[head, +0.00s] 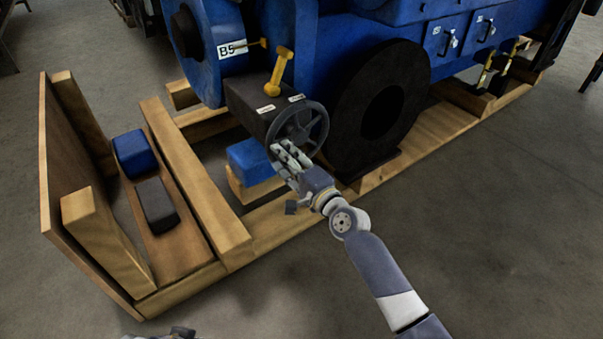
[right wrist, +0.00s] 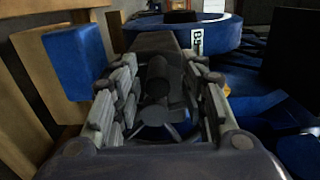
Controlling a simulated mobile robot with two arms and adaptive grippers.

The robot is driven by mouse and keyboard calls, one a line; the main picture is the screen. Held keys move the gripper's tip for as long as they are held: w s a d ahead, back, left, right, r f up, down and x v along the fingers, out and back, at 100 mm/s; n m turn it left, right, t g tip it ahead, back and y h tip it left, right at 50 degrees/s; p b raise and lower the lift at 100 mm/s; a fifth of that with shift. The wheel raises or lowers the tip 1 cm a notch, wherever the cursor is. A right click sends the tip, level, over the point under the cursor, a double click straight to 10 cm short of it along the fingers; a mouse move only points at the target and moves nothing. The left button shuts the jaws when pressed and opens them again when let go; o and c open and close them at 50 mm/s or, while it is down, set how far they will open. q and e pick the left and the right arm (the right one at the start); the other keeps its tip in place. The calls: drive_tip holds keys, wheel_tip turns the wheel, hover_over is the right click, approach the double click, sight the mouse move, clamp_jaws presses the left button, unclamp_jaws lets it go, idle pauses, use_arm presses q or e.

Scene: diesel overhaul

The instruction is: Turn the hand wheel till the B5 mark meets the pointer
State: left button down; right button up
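The dark spoked hand wheel (head: 322,122) is on the front of a dark box below the blue engine. B5 also shows sideways in the right wrist view (right wrist: 196,42). My right gripper (head: 280,150) is at the wheel's lower left rim. In the right wrist view its fingers are apart, with a dark cylindrical part (right wrist: 158,74) between them and visible gaps at both sides. A sliver at the bottom edge seems to be my left gripper (head: 165,335).
A yellow lever (head: 279,72) stands on the dark box (head: 248,102) above the wheel. A large black disc (head: 352,115) is close on the right. A wooden cradle (head: 190,165) surrounds the base, with blue and dark blocks on it. The floor at right is clear.

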drive_tip(key=v, duration=1)
drive_tip(key=shift+s, duration=0.25)
drive_tip(key=shift+d, duration=0.1)
